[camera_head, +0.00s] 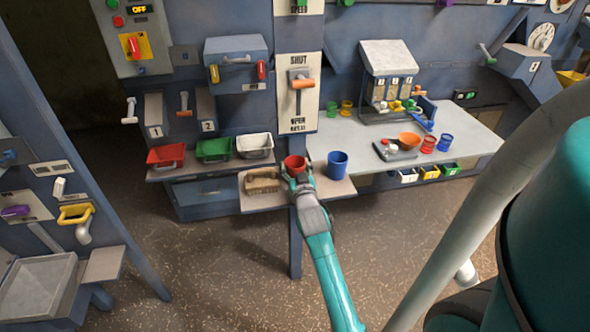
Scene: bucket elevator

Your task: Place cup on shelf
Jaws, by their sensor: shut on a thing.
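A red cup (294,164) is at the end of my arm, over the small light shelf (265,201) below the lever panel. My gripper (298,180) is shut on the red cup; the gripper hides the cup's lower part, so I cannot tell whether the cup touches the shelf. A blue cup (337,165) stands upright just to the right on the same shelf. A brown brush-like block (262,181) lies on the shelf to the left.
Red (166,157), green (213,149) and white (254,146) bins sit on a ledge at the left. The grey table (470,150) carries a dispenser (388,75) and a tray with an orange bowl (409,139). The lever (300,84) is above the cup. The floor in front is clear.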

